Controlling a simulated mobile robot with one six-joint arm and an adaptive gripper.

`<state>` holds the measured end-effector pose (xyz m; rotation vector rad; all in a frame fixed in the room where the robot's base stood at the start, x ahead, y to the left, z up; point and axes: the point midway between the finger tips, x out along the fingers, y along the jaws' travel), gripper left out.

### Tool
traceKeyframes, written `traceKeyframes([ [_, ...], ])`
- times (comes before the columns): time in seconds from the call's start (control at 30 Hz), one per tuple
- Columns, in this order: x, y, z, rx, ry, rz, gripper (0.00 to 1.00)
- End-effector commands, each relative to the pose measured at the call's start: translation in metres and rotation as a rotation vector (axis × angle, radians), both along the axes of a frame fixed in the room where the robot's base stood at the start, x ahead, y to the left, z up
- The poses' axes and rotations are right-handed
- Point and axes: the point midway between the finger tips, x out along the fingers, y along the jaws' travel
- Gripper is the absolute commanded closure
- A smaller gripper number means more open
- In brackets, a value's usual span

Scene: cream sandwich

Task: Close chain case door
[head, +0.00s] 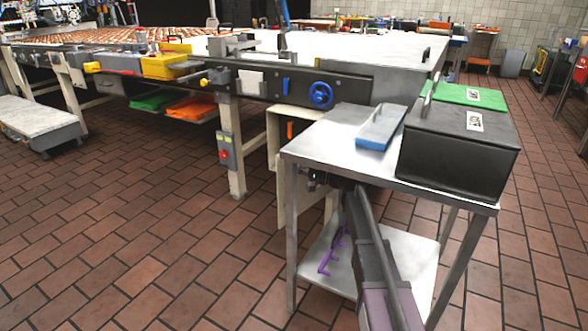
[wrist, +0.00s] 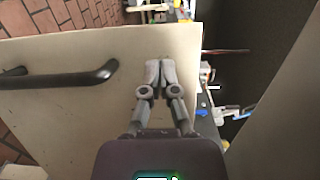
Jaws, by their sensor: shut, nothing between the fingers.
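The chain case door is a flat cream panel (wrist: 95,110) with a black bar handle (wrist: 60,78) in the wrist view. It fills the left and middle, and a dark gap lies past its right edge, so it appears to stand open. My gripper (wrist: 160,72) is shut and empty in front of the panel, right of the handle and close to the panel's right edge. I cannot tell whether the fingertips touch it. In the head view, a cream panel (head: 273,150) shows below the machine, partly hidden by the metal table. My gripper is mostly hidden there.
Brick-tiled floor (head: 150,230) is open at left.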

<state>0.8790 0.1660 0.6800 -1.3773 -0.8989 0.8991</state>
Motion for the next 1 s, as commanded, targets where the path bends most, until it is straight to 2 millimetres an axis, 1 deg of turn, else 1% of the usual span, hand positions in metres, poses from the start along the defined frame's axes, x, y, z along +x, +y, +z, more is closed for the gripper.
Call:
traceKeyframes([
  [0.27,-0.016,-0.019,0.000,0.000,0.000,0.002,1.00],
  [0.6,-0.055,-0.060,0.000,0.000,0.000,0.003,1.00],
  [0.8,-0.073,-0.081,0.000,0.000,0.000,0.005,1.00],
  [1.0,-0.083,-0.092,0.000,0.000,0.000,0.006,1.00],
])
